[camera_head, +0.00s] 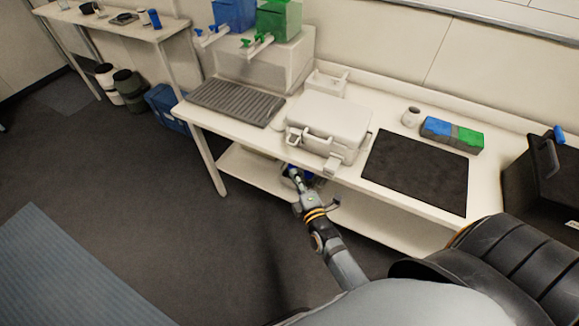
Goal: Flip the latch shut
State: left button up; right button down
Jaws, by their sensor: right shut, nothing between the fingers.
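A white case (345,118) with its lid down stands on the white bench near its front edge. A handle (319,135) is on its front side. A small pale latch-like tab (332,166) sticks out low at the front right of the case; its exact position is too small to tell. Another small fitting (292,139) shows at the front left. My right gripper (291,170) is shut and empty, in front of the bench edge and below the case's front, apart from the tab. My left gripper is out of view.
A dark mat (417,171) lies right of the case, with a blue-green box (452,134) and a small white jar (411,117) behind. A grey ribbed drain tray (236,102) lies to the left. A lower shelf (385,222) runs under the bench.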

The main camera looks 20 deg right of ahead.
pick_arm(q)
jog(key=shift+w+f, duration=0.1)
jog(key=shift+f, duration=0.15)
pick_arm(e)
jog(key=s, duration=0.2)
jog(key=shift+s+a+r, duration=0.15)
jog(key=shift+s+a, duration=0.15)
jog(key=shift+a, duration=0.1)
